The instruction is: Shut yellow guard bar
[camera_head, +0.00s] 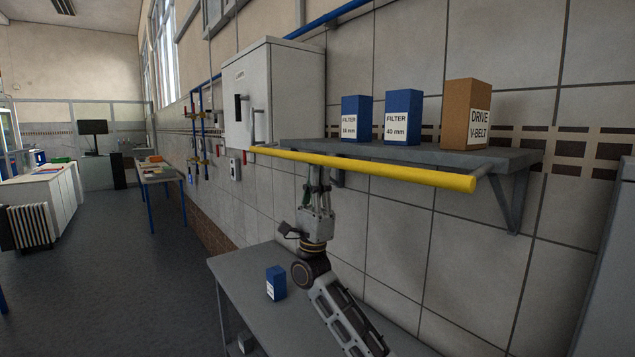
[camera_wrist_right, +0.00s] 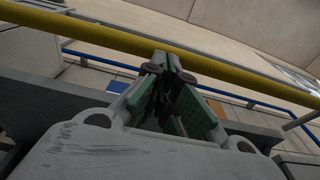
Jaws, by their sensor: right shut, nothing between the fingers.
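The yellow guard bar (camera_head: 385,170) runs along the front edge of a grey wall shelf (camera_head: 410,153), a little out from it. Its near end is at the right, its far end by the grey cabinet. My right gripper (camera_head: 315,172) is just under the bar, pointing up, with its fingertips partly hidden behind the bar. In the right wrist view the bar (camera_wrist_right: 90,38) crosses above the closed fingertips (camera_wrist_right: 168,62). The fingers are shut and empty. I cannot tell whether they touch the bar. My left gripper is not in view.
On the shelf stand two blue filter boxes (camera_head: 356,119) (camera_head: 402,118) and a brown drive-belt box (camera_head: 466,115). A grey cabinet (camera_head: 272,95) hangs at left. Below, a grey workbench (camera_head: 250,275) holds a small blue box (camera_head: 276,283). The floor at left is clear.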

